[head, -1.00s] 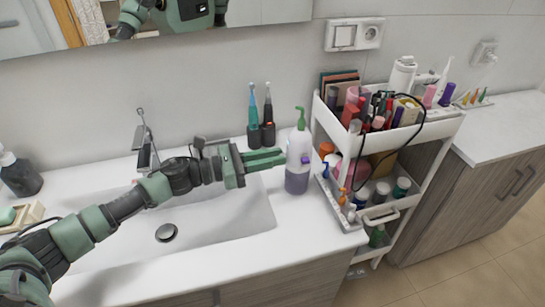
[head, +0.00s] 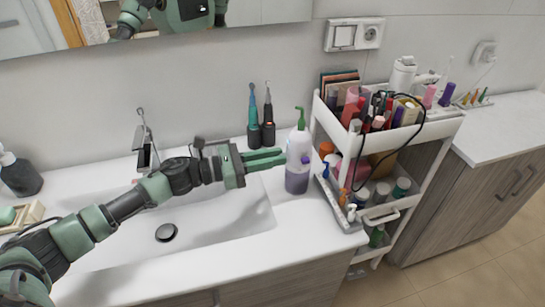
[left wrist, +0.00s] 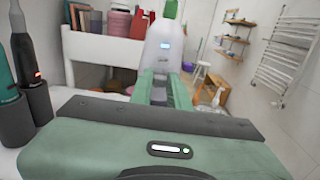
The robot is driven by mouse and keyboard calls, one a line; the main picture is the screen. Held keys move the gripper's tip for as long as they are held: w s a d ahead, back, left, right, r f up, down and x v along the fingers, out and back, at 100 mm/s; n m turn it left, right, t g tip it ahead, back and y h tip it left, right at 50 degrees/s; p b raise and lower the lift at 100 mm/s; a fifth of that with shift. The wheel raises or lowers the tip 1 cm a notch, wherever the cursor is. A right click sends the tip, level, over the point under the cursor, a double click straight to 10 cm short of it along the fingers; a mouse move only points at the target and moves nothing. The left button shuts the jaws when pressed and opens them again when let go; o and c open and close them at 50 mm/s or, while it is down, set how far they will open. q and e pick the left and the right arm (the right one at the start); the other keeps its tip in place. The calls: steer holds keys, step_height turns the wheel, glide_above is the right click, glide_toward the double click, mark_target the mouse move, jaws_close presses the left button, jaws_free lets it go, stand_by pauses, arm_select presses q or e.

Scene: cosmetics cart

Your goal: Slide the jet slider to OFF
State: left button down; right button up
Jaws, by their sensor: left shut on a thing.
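A white upright device (head: 298,150) with a green top and a violet-tinted lower part stands on the counter right of the sink. In the left wrist view its white body (left wrist: 160,45) shows a small lit blue mark, straight ahead of my fingers. My left gripper (head: 284,158) reaches it from the left, its green fingertips at the body's middle. In the left wrist view the fingers (left wrist: 161,82) are close together with a narrow gap, in front of the body. The jet slider is hidden at the fingertips; its position cannot be read. My right gripper is not in view.
Two electric toothbrushes (head: 260,120) stand behind my left gripper. A crowded white cart (head: 335,135) is just right of the device. The sink (head: 230,220) lies below my left arm, with the faucet (head: 145,150) behind it. The front counter strip is clear.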

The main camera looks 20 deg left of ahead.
arm_select(q)
steer(key=shift+r, duration=0.95)
steer(key=c, duration=1.3)
jaws_free()
steer(key=shift+s+a+f+b, duration=0.1)
steer(key=shift+a+b, duration=0.1)
steer(key=shift+b, duration=0.1)
steer(key=b+v, duration=0.3)
steer(key=v, duration=0.4)
steer(key=shift+s+a, duration=0.15)
